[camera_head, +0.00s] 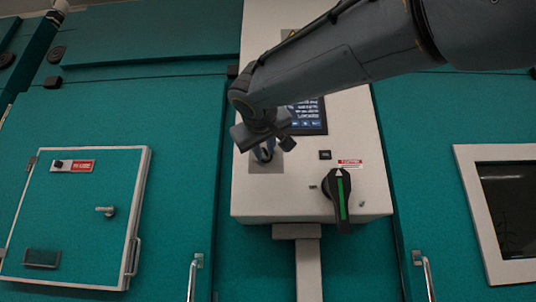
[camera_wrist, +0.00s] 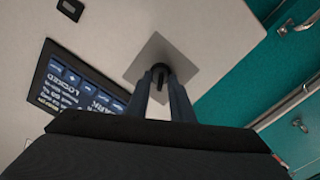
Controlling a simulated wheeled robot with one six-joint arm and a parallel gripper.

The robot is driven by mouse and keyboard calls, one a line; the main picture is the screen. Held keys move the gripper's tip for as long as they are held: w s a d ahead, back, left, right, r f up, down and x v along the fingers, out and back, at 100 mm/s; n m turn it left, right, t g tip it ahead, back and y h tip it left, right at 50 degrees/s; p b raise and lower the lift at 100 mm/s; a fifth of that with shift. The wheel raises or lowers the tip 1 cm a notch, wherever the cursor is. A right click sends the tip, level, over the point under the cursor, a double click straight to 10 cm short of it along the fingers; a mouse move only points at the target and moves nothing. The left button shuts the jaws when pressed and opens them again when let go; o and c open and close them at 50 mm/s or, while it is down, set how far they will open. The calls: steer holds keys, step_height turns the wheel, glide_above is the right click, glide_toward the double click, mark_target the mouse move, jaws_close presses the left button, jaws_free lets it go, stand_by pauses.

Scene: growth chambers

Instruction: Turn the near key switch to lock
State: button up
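The key switch (camera_wrist: 159,73) is a small dark knob on a square grey plate (camera_wrist: 150,48), on the white control box (camera_head: 305,188). In the head view the plate (camera_head: 284,163) shows below the screen's left side, and my gripper (camera_head: 264,153) covers most of the key. In the wrist view my gripper's two blue-grey fingers (camera_wrist: 162,88) lie on either side of the key and appear closed on it. The exact contact is partly hidden. The screen (camera_wrist: 72,86) shows tilted text that seems to include "LOCKED".
A black rotary handle with a green stripe (camera_head: 341,198) sticks out at the box's lower right, under a red label (camera_head: 350,162). A teal door with a white frame (camera_head: 75,215) is at left. A framed window (camera_head: 510,210) is at right.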

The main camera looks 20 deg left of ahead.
steer(key=shift+s, duration=0.1)
steer(key=b+v, duration=0.1)
steer(key=v, duration=0.6)
steer(key=shift+s, duration=0.3)
stand_by(0.4)
